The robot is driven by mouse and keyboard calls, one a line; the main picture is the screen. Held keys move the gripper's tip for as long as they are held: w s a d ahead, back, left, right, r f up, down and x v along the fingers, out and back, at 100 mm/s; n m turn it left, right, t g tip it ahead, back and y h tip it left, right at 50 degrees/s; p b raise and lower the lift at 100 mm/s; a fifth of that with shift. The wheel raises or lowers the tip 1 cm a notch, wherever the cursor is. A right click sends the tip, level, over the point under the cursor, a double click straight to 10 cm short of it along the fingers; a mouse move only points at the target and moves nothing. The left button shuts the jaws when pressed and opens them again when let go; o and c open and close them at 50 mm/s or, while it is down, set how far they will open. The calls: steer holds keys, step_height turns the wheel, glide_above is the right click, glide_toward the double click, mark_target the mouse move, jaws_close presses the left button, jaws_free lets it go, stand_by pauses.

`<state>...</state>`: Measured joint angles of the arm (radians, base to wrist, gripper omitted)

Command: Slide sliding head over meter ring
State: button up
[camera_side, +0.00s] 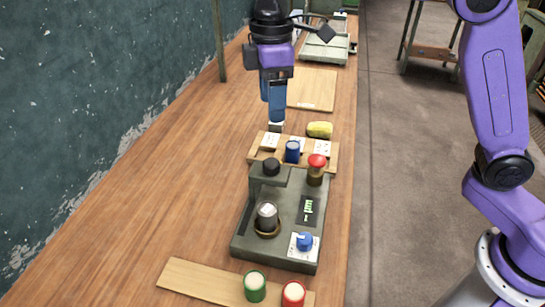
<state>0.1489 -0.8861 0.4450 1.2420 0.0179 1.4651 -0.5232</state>
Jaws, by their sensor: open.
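A grey-green machine (246,247) stands on the wooden bench. A raised block with a black knob, which looks like the sliding head (268,178), sits at its back left. In front of it, a brass-coloured ring that looks like the meter ring (267,231) surrounds the base of a dark, pale-topped cylinder (267,214). The head is behind the ring, not over it. My gripper (277,121) is open and points down behind the machine, above the wooden rack and apart from the head. Its fingertips are small and hard to make out near a pale block.
The machine also carries a red mushroom button (317,163) and a blue knob (304,241). The rack (255,155) behind holds cards and a blue cylinder (292,151). A yellow object (320,129) lies nearby. Green and red cups (255,287) stand in front. The bench's left is clear.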

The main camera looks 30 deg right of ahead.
mark_target(273, 162)
steer(key=f, duration=1.4)
steer(key=shift+s+f, duration=0.2)
steer(key=shift+f, duration=0.15)
jaws_close()
steer(key=s+a, duration=0.6)
steer(key=shift+s+a+r, duration=0.1)
steer(key=shift+s+a, duration=0.1)
steer(key=shift+a, duration=0.1)
jaws_free()
